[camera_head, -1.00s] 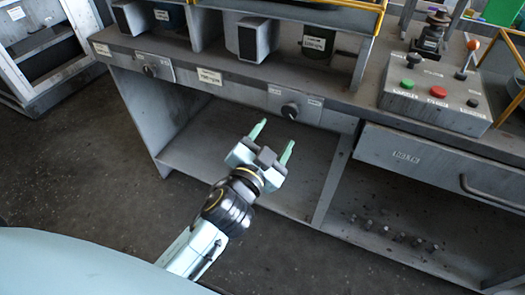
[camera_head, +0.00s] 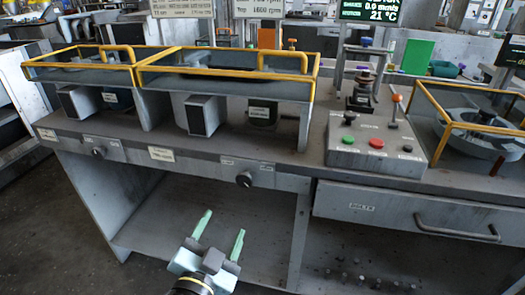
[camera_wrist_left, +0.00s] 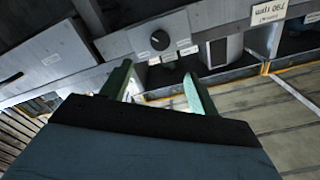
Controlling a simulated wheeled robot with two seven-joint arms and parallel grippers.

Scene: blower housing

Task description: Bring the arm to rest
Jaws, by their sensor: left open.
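My left gripper (camera_head: 220,232) is in the lower middle of the head view. Its two pale green fingers stand apart with nothing between them. It is in front of the open lower shelf of the workbench (camera_head: 290,168), below the bench's front edge, and appears to touch nothing. In the left wrist view, the open fingers (camera_wrist_left: 158,84) point toward the bench front, where a dark round knob (camera_wrist_left: 160,40) shows just beyond them. My right gripper shows in neither view.
A control box (camera_head: 375,145) with green and red buttons stands on the bench top. Yellow-railed enclosures (camera_head: 230,68) stand to its left. A drawer (camera_head: 420,215) with a handle is at right, with several small bolts (camera_head: 365,280) below it. Dark floor lies at the lower left.

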